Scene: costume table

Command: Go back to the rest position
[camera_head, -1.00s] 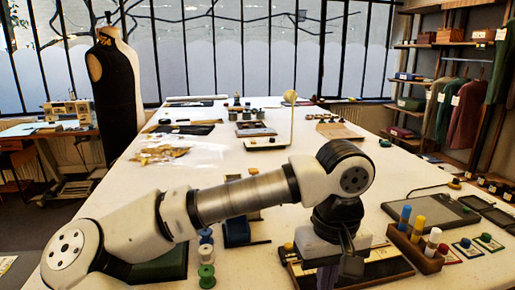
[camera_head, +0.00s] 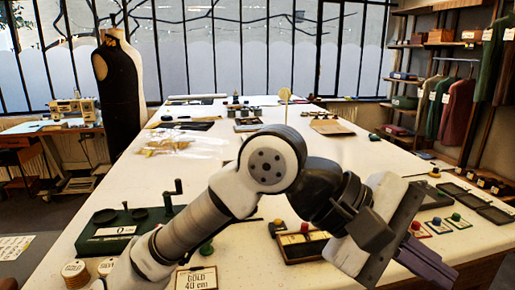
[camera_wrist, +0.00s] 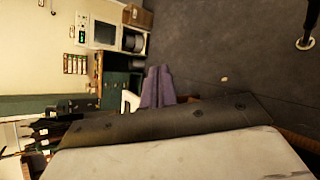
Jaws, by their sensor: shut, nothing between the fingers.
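The fingers also show in the wrist view (camera_wrist: 157,86), side by side, shut and empty. My arm is bent up over the near part of the white table (camera_head: 245,180). The wrist view looks sideways past the fingers at the dark floor (camera_wrist: 225,60) and furniture against a wall. The gripper touches nothing that I can see.
A green scale-like device (camera_head: 125,228) stands at the left near the table edge. A shallow wooden tray (camera_head: 300,245) lies beside my wrist, partly hidden. A card reading GOLD 40 cm (camera_head: 196,279) is at the front. Coloured pegs and small mats (camera_head: 436,226) are at the right.

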